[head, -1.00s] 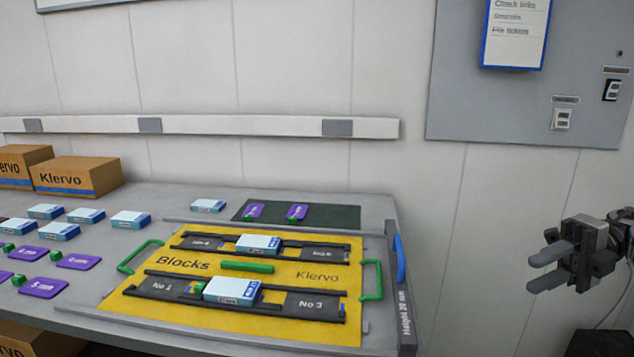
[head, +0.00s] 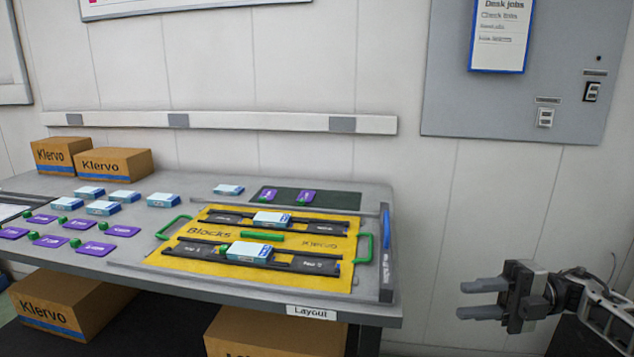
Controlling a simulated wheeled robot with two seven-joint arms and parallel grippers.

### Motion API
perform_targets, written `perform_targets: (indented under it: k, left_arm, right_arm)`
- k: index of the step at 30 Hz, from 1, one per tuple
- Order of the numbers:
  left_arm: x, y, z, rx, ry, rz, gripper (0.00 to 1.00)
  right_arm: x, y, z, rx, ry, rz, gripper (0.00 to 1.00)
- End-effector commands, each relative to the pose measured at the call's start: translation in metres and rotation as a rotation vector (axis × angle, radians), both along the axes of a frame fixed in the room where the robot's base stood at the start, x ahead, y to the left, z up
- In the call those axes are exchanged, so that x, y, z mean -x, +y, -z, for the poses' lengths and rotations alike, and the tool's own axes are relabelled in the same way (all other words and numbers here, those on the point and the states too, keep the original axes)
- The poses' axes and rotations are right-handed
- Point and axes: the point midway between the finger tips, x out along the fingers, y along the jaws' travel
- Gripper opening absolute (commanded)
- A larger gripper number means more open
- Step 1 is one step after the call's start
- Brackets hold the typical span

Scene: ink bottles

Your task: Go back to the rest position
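My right gripper (head: 484,299) is at the lower right, clear of the table's right edge. Its two fingers are apart with nothing between them. My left gripper is not in the head view. The yellow board (head: 189,266) marked Blocks and Klervo lies on the grey table (head: 120,262). It has two dark rails, and a blue-and-white box sits on each: the rear box (head: 272,219) and the front box (head: 249,252). Green handles (head: 364,248) stand at the board's sides, and a green bar (head: 234,236) lies between the rails.
Several blue-and-white boxes (head: 103,208) and purple cards (head: 94,249) lie on the table's left. A dark green mat (head: 338,199) holds two purple cards. Cardboard boxes (head: 114,164) stand at the back left, others (head: 66,303) below. The floor right of the table looks free.

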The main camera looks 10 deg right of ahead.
Motion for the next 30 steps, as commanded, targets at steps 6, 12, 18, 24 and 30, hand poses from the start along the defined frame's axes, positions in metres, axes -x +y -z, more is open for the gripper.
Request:
perform_targets:
  k: [6, 12, 18, 24, 30]
  left_arm:
    - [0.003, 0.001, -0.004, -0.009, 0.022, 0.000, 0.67]
    - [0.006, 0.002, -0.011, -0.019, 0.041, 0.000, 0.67]
    - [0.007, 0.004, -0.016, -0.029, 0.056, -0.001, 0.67]
    - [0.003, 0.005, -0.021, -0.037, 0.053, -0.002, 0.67]
    - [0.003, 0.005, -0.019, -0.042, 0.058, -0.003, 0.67]
  right_arm:
    - [-0.011, 0.092, 0.035, -0.237, 0.156, 0.192, 0.32]
    - [0.002, 0.162, 0.073, -0.511, 0.527, 0.563, 0.32]
    - [0.055, 0.182, 0.122, -0.656, 1.045, 0.967, 0.32]
    - [0.125, 0.187, 0.155, -0.661, 1.469, 1.231, 0.32]
    - [0.154, 0.188, 0.165, -0.639, 1.623, 1.313, 0.32]
